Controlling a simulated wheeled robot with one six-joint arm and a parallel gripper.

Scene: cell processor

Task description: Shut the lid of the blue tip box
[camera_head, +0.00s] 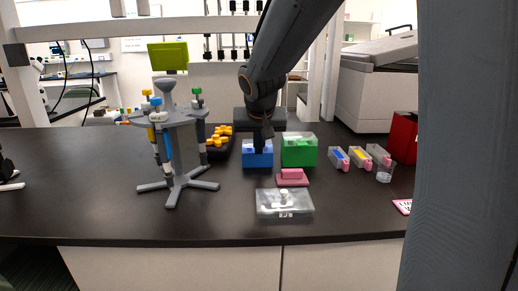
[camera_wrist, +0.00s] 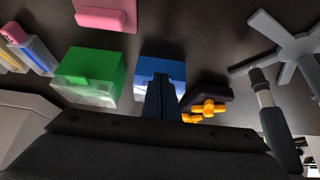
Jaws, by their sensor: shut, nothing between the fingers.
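The blue tip box (camera_head: 258,160) stands on the dark bench in the middle of the head view, left of the green box. In the wrist view its blue front (camera_wrist: 155,64) shows beyond my fingers. Clear lid material shows on either side of the fingers, but my gripper hides much of it, so I cannot tell the lid's angle. My gripper (camera_head: 263,138) points down over the box with its fingers shut and empty. In the wrist view the shut fingers (camera_wrist: 160,80) overlap the box's top; I cannot tell if they touch it.
A green box (camera_head: 299,155) with a clear lid stands close on the right. A dark tray of orange pieces (camera_head: 219,139) lies close on the left, by a grey pipette stand (camera_head: 179,182). A pink block (camera_head: 292,178) and a clear flat case (camera_head: 284,208) lie in front.

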